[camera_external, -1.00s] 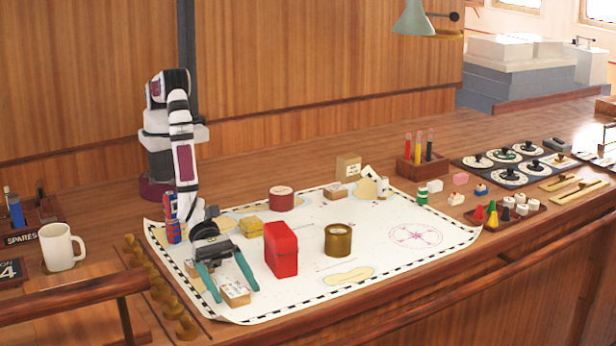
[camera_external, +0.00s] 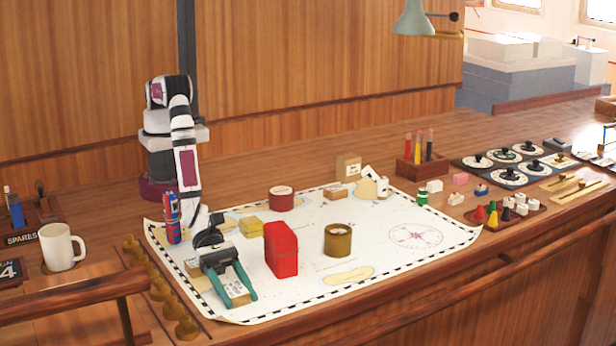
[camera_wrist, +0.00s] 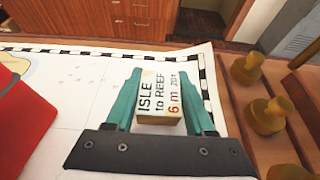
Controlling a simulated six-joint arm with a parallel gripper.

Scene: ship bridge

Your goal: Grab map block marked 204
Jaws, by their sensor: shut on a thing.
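A small tan map block (camera_external: 235,289) with a white printed top lies near the chart's front left edge. In the wrist view the block (camera_wrist: 160,96) reads "ISLE to REEF 6 m" and a small sideways number that looks like 201 or 204; I cannot tell its last digit. My gripper (camera_external: 241,299) has its teal fingers on both sides of the block and is shut on it. The fingers also show either side of it in the wrist view (camera_wrist: 161,102). The block appears to be at chart level.
A red tin (camera_external: 281,250) stands right of my gripper, with a brass cylinder (camera_external: 338,240) beyond. A red and blue can (camera_external: 172,218) stands behind left. Brass knobs (camera_wrist: 265,115) line the chart's left side. The chart's right half (camera_external: 415,236) is mostly clear.

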